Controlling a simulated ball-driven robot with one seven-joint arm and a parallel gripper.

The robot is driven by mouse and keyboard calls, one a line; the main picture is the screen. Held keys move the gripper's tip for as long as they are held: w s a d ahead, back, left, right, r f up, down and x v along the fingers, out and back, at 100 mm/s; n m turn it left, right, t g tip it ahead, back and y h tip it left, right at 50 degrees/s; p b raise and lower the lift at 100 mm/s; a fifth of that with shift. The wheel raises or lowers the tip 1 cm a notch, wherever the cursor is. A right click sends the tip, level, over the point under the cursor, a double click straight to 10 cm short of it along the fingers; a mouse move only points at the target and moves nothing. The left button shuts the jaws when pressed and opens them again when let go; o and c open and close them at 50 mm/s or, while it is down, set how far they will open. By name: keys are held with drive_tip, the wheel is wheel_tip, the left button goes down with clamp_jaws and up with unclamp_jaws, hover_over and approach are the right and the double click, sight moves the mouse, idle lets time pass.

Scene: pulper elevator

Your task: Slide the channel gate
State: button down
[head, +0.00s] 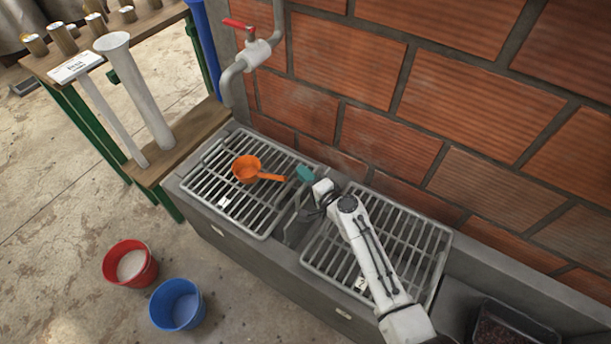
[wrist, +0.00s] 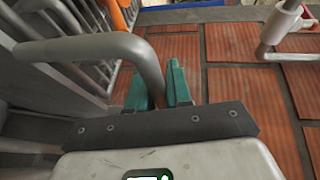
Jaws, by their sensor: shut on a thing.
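My gripper (head: 306,174) is over the gap between the two grates, near the brick wall. In the wrist view its teal fingers (wrist: 162,86) are shut on the grey bent bar of the channel gate handle (wrist: 95,46). The bar runs in from the left, bends and passes down between the fingers. In the head view my wrist and arm hide most of the handle. The gate's plate and its slot cannot be told apart clearly there.
A left grate (head: 225,190) carries an orange scoop (head: 246,169), its handle pointing towards my gripper. My arm lies over the right grate (head: 425,240). A brick wall (head: 450,110) stands behind, with a red-handled tap (head: 256,50). Red (head: 144,275) and blue (head: 177,322) buckets stand on the floor.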

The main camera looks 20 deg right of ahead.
wheel_tip(320, 180, down, 8)
drive_tip(key=b, duration=0.7)
drive_tip(key=c, duration=1.1)
unclamp_jaws()
drive_tip(key=shift+r, duration=0.1)
drive_tip(key=p+v, duration=0.1)
drive_tip(key=v, duration=1)
drive_tip(key=shift+w, duration=0.1)
